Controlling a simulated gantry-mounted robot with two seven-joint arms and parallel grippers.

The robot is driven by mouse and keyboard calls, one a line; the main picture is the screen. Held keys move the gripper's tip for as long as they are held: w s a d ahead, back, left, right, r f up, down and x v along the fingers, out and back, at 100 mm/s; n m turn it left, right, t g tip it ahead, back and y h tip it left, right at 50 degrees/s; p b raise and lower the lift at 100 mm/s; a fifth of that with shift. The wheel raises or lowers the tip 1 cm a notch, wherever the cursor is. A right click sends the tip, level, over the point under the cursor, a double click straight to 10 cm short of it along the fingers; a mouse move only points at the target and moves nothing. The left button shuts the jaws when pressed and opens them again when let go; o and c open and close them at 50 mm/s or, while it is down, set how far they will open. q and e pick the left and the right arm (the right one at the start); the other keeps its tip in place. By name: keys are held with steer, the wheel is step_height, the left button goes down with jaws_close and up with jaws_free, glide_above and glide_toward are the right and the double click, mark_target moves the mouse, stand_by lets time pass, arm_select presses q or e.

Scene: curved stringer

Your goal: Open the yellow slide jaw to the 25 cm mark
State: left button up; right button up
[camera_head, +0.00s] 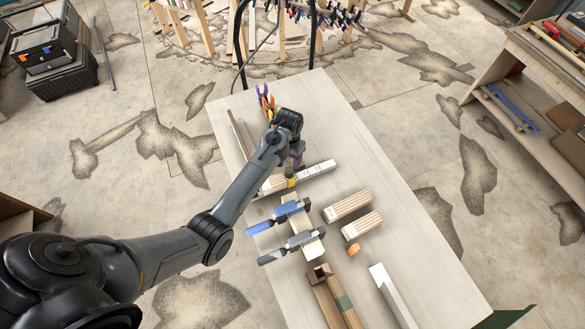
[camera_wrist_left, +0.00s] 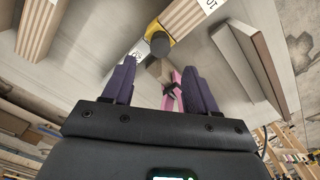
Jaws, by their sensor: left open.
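The yellow slide jaw (camera_head: 291,179) sits around a pale wooden bar with a white marked scale (camera_head: 318,170) on the table. In the left wrist view the yellow jaw (camera_wrist_left: 155,30) carries a dark round knob (camera_wrist_left: 160,45), and the printed number 10 shows on the scale beside it. The 25 cm mark cannot be read. My left gripper (camera_head: 297,162) is just beyond the jaw in the head view, partly hidden by its own wrist. In the wrist view its dark fingers (camera_wrist_left: 160,82) are open and apart, with the jaw ahead of them. My right gripper is not in view.
Long pieces (camera_head: 335,300) lie at the near end. Pliers (camera_head: 265,99) lie at the far left. The table's right side is clear.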

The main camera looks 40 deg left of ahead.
mark_target(289, 170)
arm_select(q)
step_height(289, 170, down, 9)
steer(key=shift+r, duration=0.1)
stand_by(0.3)
jaws_close()
stand_by(0.4)
